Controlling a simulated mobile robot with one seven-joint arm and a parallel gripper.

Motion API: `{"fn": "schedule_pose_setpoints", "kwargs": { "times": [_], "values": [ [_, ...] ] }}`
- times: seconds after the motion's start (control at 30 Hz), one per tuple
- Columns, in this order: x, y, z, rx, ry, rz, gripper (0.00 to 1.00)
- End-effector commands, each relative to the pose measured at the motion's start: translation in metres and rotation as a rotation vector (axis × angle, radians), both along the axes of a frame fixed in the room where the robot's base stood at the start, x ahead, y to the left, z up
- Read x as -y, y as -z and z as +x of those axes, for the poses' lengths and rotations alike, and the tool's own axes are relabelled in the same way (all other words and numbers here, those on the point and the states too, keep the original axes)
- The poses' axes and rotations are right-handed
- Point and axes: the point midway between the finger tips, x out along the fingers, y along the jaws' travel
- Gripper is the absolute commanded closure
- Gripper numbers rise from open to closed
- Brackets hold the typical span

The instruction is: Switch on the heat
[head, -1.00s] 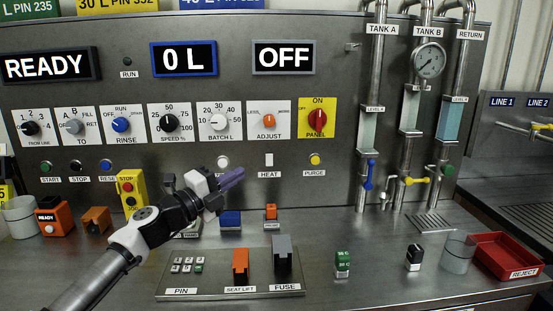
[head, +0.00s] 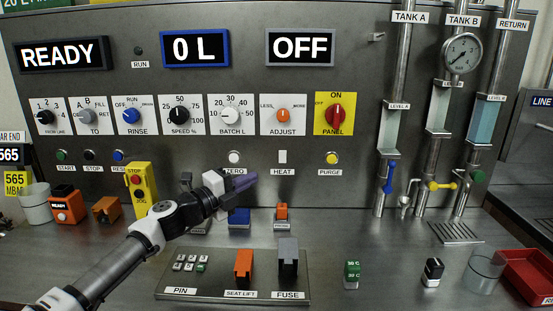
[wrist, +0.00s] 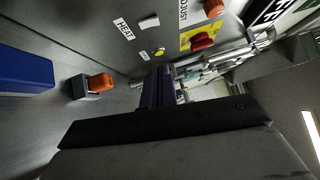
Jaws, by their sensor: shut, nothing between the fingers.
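The HEAT switch (head: 283,156) is a small white upright rectangle on the steel panel, above a label (head: 284,172) reading HEAT. It also shows at the top of the wrist view (wrist: 149,22), beside its label. My gripper (head: 254,179), with purple fingers, is shut and empty. In the head view its tips appear just left of and below the switch, in front of the panel. In the wrist view the fingers (wrist: 157,88) point toward the panel. I see no contact with the switch.
The ZERO button (head: 234,157) is left of HEAT and the yellow PURGE button (head: 332,157) right. A blue block (head: 239,217) and an orange-topped piece (head: 282,211) stand below. A display (head: 300,47) reads OFF. Right of the tray (head: 215,265), the bench has free room.

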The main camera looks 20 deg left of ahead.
Motion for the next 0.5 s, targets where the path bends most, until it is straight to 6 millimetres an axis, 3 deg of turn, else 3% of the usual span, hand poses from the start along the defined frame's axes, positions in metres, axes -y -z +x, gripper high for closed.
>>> {"fn": "schedule_pose_setpoints", "kwargs": {
  "times": [0.5],
  "values": [
    [0.047,-0.012,0.089,-0.001,0.001,0.001,1.0]
  ]
}}
